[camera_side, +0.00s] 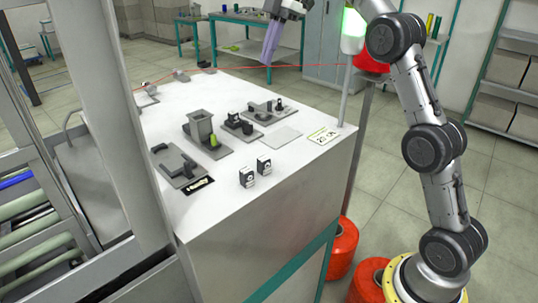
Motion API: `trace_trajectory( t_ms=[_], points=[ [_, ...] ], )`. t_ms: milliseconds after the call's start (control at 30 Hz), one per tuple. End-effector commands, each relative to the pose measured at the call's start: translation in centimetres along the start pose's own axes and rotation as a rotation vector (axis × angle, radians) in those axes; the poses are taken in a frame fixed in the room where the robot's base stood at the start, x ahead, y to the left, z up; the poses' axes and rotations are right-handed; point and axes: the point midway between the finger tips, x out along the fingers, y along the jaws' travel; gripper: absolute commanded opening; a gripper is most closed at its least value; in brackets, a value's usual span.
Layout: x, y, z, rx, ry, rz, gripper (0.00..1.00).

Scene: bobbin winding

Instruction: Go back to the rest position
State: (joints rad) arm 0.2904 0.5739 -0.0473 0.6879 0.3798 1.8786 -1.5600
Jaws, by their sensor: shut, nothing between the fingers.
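My gripper (271,45) hangs above the far right part of the white worktable (270,170), pointing down with its fingers together and nothing between them. It is clear of the table top. My grey arm rises from a yellow base ring at the lower right and bends over toward the table. The upper part of the arm is cut off by the top edge of the picture.
Dark fixtures (203,128) stand on the table, with two small black-and-white blocks (247,178) near its front. A red thread (225,70) crosses behind. A post with a green-lit lamp (353,30) stands beside my arm. Orange spools (343,240) sit on the floor.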

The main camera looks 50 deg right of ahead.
Motion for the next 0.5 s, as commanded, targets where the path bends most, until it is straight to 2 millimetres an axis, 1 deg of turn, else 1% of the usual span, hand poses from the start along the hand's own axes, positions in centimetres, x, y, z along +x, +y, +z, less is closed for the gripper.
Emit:
trace_trajectory(
  t_ms=[33,67,100,167,200,333,433,500],
  points=[
    [-1.8,-1.1,-1.5,-0.027,-0.003,0.031,0.0],
    [-2.5,-2.0,-2.3,-0.039,-0.003,0.038,0.0],
    [-3.4,-3.3,-3.3,-0.053,-0.006,0.044,0.0],
    [-4.5,-5.5,-4.6,-0.071,-0.013,0.052,0.0],
    [-5.1,-7.0,-5.3,-0.074,-0.018,0.06,0.0],
    [-6.1,-11.7,-6.9,-0.03,-0.036,0.094,0.0],
    [-6.1,-15.2,-7.4,0.038,-0.049,0.127,0.0],
    [-5.8,-17.7,-7.4,0.099,-0.057,0.154,0.0]
  ],
)
